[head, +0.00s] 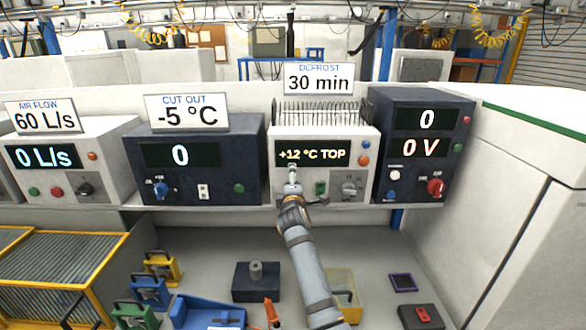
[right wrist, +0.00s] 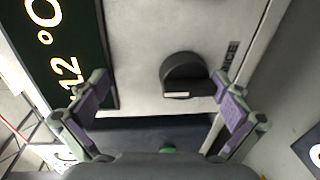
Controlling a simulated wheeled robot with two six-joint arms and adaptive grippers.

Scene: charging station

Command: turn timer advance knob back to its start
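The timer advance knob (head: 349,188) sits on the front of the white box whose display (head: 312,154) reads "+12 °C TOP". In the right wrist view the knob (right wrist: 185,76) is dark and round, with a pale mark on its lower edge in the picture. A partly hidden label ending in "NCE" is beside it. My right gripper (head: 292,184) is in front of this box, left of the knob in the head view. In the right wrist view its two fingers (right wrist: 163,98) are spread wide with nothing between their tips. My left gripper is not in view.
A green switch (head: 320,188) is left of the knob. A dark blue box (head: 425,150) with a red knob (head: 435,188) stands close on the right, and another dark box (head: 208,178) on the left. Below are a dark block (head: 257,285) and an orange-handled tool (head: 272,312).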

